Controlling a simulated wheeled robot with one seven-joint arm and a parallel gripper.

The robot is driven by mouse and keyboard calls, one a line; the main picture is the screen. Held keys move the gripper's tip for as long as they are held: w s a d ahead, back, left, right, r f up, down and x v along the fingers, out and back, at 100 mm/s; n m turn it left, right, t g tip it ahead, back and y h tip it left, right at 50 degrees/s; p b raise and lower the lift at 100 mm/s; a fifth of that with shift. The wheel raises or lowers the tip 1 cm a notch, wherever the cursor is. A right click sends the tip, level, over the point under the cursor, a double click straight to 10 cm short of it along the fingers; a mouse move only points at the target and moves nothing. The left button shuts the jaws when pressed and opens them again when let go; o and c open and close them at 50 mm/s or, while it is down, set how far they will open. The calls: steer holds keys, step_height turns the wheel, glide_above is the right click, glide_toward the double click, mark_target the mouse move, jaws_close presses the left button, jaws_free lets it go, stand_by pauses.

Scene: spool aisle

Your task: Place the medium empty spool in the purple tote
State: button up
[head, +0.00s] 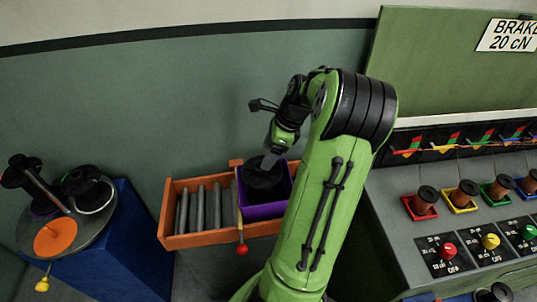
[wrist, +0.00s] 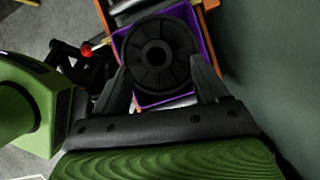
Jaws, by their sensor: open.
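A black empty spool (head: 262,180) is in the purple tote (head: 262,211), its round flange facing up near the tote's rim. In the wrist view the spool's ribbed flange and centre hole (wrist: 157,54) show, with the purple tote wall (wrist: 207,48) around it. My gripper (head: 271,160) is above the tote, pointing down. In the wrist view my gripper (wrist: 159,72) is open, with one finger on each side of the spool's near edge. I cannot tell whether the fingers touch it. The tote's floor and the spool's lower part are hidden.
The tote stands on an orange roller rack (head: 197,242) with grey rollers to its left. A red-ended lever (head: 242,249) is at the front. A blue stand with a turntable (head: 68,235) of spools is at left. A control panel (head: 455,230) with coloured spools is at right.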

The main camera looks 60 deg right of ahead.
steer(key=p+v, duration=0.4)
steer(key=v, duration=0.8)
steer(key=w+a+r+n+g+h, duration=0.1)
steer(key=w+a+r+n, duration=0.1)
steer(key=w+a+n, duration=0.5)
steer(key=a+r+n+g+h, duration=0.15)
steer(key=a+n, duration=0.35)
steer(key=a, duration=0.6)
steer(key=s+a+n+t, duration=0.2)
steer(key=s+a+n, duration=0.3)
steer(key=a+n, duration=0.3)
steer(key=s+a+n+t, duration=0.2)
steer(key=s+a+n, duration=0.3)
steer(key=a+n, duration=0.3)
steer(key=shift+a+r+n, duration=0.15)
steer(key=shift+r+n, duration=0.25)
steer(key=shift+n, duration=0.6)
steer(key=shift+s, duration=0.1)
